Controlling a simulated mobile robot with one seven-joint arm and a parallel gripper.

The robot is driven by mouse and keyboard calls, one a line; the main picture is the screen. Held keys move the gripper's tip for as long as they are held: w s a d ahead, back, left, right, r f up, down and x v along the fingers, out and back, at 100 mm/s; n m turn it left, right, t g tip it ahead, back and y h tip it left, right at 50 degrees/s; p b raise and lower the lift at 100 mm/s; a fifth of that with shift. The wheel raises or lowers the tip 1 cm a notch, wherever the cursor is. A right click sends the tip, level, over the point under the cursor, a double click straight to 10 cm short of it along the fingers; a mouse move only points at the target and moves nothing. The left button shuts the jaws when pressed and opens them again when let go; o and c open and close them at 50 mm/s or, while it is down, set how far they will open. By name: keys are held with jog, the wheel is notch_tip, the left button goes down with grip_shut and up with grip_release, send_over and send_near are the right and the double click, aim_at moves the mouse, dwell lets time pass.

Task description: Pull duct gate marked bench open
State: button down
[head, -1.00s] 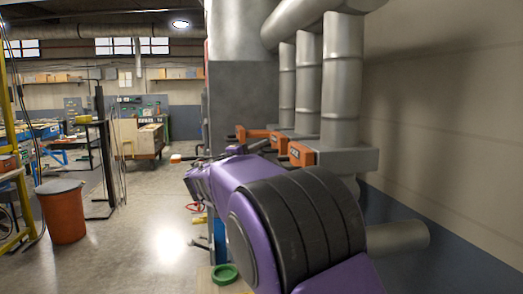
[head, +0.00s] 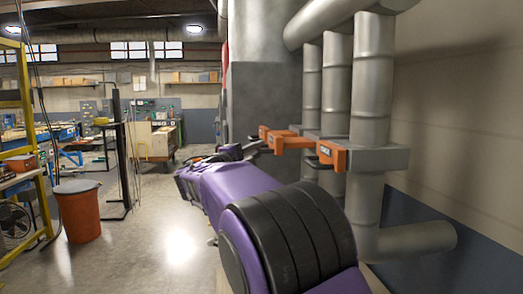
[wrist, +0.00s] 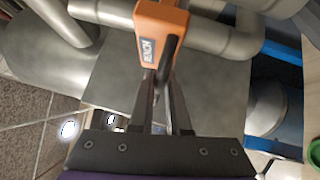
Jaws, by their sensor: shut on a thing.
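The orange duct gate marked BENCH (wrist: 152,32) is at the top middle of the wrist view, its label facing me. A dark handle (wrist: 172,50) stands out from it towards my gripper. My gripper (wrist: 162,85) has its fingers closed around the handle's lower end, just below the gate body; the exact contact is partly hidden. In the head view my gripper (head: 250,148) is small and beside the row of orange gates. The nearest orange gate (head: 333,156) is on the closest upright duct; the lettering on the gates is too small to read there.
Grey upright ducts (head: 370,80) stand along the right wall, with a bent pipe (head: 410,240) low in front. A big grey cabinet (head: 270,100) is behind the gates. An orange bin (head: 78,212) stands left. The floor between is clear.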

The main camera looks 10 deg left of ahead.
jog(key=c, duration=1.1)
grip_release()
jog(key=shift+s+a, duration=0.1)
jog(key=shift+a, duration=0.25)
jog(key=shift+o, duration=1.1)
jog(key=shift+d, duration=0.1)
jog(key=b+v, duration=0.2)
jog(key=v, duration=1.5)
jog(key=shift+s, duration=0.25)
